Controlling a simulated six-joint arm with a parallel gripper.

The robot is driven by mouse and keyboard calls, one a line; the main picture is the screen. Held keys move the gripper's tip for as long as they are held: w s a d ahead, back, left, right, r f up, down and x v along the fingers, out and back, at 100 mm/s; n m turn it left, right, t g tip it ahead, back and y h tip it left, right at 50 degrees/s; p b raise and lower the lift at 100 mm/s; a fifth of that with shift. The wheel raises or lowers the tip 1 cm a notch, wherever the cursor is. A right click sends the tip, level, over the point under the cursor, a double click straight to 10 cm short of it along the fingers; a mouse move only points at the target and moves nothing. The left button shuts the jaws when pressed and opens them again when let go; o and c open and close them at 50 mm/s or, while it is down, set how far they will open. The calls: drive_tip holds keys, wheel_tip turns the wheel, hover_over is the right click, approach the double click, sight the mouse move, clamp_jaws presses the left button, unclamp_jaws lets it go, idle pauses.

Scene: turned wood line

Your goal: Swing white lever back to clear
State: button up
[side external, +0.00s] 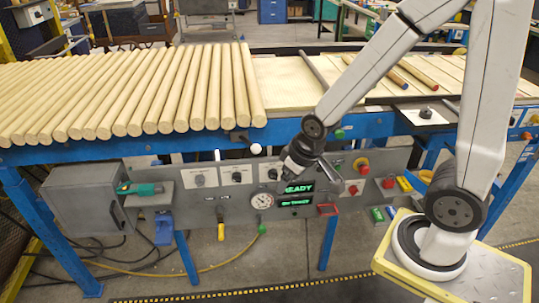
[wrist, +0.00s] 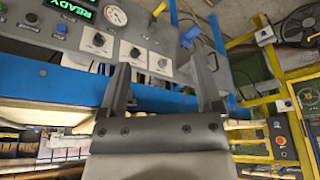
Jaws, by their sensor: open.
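A white ball knob (side external: 256,148), which looks like the end of the white lever, stands out at the blue rail (side external: 190,144) below the ends of the wooden rods. Its arm and pivot are hard to make out. My gripper (side external: 286,164) is just right of the knob in the side view, in front of the control panel, apart from the knob as far as I can tell. In the wrist view my gripper (wrist: 158,75) has its two dark fingers spread, with nothing seen between them but panel and rail. I cannot pick out the lever in the wrist view.
The control panel (side external: 205,205) carries dials, a round gauge (side external: 262,200), a green READY display (side external: 298,188) and a yellow-handled lever (side external: 221,232). Wooden rods (side external: 180,90) lie side by side on the line above. A grey box (side external: 85,200) stands at the left.

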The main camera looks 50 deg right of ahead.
sight(253, 146)
drive_tip(key=w+d+f+t+h, duration=0.1)
drive_tip(key=w+d+f+t, duration=0.2)
drive_tip(key=w+d+t, duration=0.1)
drive_tip(key=w+d+f+t+h, duration=0.1)
drive_tip(key=w+d+f+t, duration=0.2)
drive_tip(key=w, duration=0.4)
drive_tip(key=w+d+f+t+h, duration=0.2)
drive_tip(key=w+d+f+t, duration=0.1)
drive_tip(key=w+d+t, duration=0.1)
drive_tip(key=shift+w+d+f+m+t, duration=0.1)
drive_tip(key=shift+w+d+m+t, duration=0.1)
drive_tip(key=shift+w+t, duration=0.25)
drive_tip(key=shift+w+d+f+m+t, duration=0.1)
drive_tip(key=shift+w+m+t, duration=0.1)
drive_tip(key=shift+w+t, duration=0.2)
drive_tip(key=shift+s+d+f+t+h, duration=0.1)
drive_tip(key=shift+s+d+t+h, duration=0.15)
drive_tip(key=shift+d+t+h, duration=0.15)
drive_tip(key=shift+x, duration=3.85)
drive_tip(key=shift+a, duration=0.1)
clamp_jaws()
